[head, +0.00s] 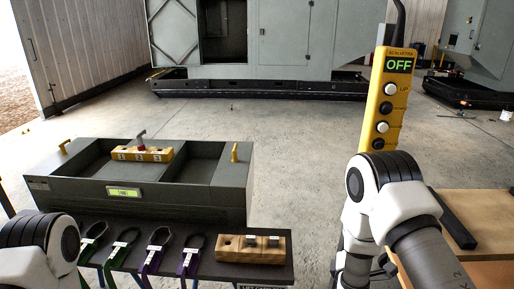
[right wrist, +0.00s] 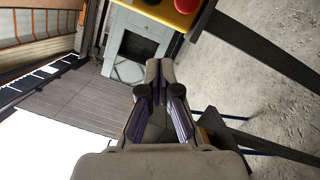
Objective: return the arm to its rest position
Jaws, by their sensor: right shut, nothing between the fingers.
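My right arm (head: 385,205) stands at the right of the head view, its white joints bent in front of the yellow pendant. Its gripper is hidden in that view. In the right wrist view my right gripper (right wrist: 159,72) is shut, its fingertips together with nothing between them. My left arm (head: 45,245) shows only as a joint at the lower left corner. The left gripper is out of view.
A yellow pendant (head: 387,100) reading OFF stands behind my right arm. A wooden table (head: 485,215) with a black bar is at right. A grey open box (head: 150,200) holds a yellow numbered block (head: 142,154). A dark shelf (head: 215,268) carries tagged loops and a wooden block (head: 253,247).

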